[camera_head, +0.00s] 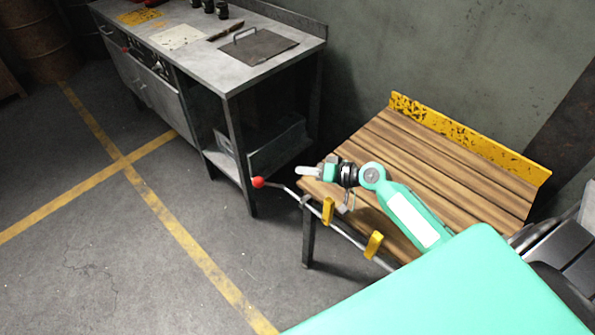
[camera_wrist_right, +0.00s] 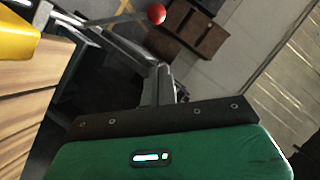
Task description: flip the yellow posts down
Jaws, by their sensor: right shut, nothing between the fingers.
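Two yellow posts sit along the front edge of the wooden bench, beside a thin metal rod: a left one (camera_head: 328,211) and a right one (camera_head: 373,245). Both look raised, though their exact tilt is hard to judge. My right gripper (camera_head: 302,171) is shut and empty above the bench's left corner, pointing left. It is beyond the left post and apart from it in the head view. In the right wrist view, part of a yellow post (camera_wrist_right: 15,40) shows close at the upper left; which one I cannot tell. My left gripper is not in view.
The rod ends in a red ball (camera_head: 258,182), left of my right gripper. The slatted bench (camera_head: 450,165) has a yellow back board (camera_head: 470,137). A grey metal worktable (camera_head: 285,30) stands at the upper left. Floor at the left is clear.

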